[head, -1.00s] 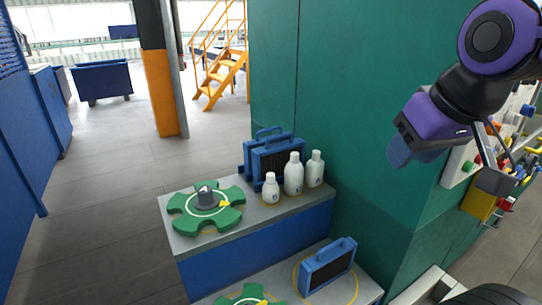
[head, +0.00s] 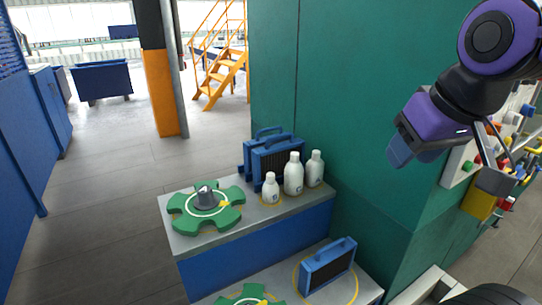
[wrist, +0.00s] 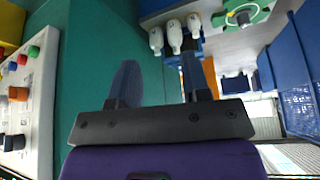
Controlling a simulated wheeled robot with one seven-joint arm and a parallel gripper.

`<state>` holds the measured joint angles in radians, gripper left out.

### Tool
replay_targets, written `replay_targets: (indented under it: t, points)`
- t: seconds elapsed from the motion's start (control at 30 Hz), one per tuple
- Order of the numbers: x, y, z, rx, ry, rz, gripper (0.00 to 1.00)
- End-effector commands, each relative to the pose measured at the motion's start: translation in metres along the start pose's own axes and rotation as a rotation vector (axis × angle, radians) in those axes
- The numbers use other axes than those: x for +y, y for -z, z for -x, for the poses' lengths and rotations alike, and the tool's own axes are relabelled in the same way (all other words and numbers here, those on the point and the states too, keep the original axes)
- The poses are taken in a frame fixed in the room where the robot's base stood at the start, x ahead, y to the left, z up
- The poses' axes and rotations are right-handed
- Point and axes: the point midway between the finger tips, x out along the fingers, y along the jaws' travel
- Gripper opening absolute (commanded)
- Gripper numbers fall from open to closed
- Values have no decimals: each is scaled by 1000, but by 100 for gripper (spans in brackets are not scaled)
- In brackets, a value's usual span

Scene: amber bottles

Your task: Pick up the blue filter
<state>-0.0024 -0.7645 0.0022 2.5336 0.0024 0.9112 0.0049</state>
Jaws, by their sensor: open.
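A blue filter (head: 328,268) with a dark panel and a top handle stands upright inside a yellow ring on the lower shelf. More blue filters (head: 272,155) stand side by side at the back of the upper shelf, partly hidden by white bottles. My gripper (head: 400,152) hangs in the air in front of the green wall, to the right of and above both shelves, apart from every filter. In the wrist view my gripper (wrist: 160,75) is open, its two fingers spread with nothing between them. The lower filter cannot be made out there.
White bottles (head: 293,174) stand in front of the upper filters. A green wheel-shaped part (head: 182,223) lies on the upper shelf (head: 255,222), another (head: 232,300) on the lower one. A panel with coloured knobs (wrist: 40,75) is beside my arm. The green wall (head: 375,90) stands close behind.

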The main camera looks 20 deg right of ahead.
Motion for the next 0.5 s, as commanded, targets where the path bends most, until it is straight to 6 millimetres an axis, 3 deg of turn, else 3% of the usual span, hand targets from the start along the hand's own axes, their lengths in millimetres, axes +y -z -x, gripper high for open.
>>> replay_targets:
  t: [0.5]
  points:
    - [0,4,0,-3,4,-8,42]
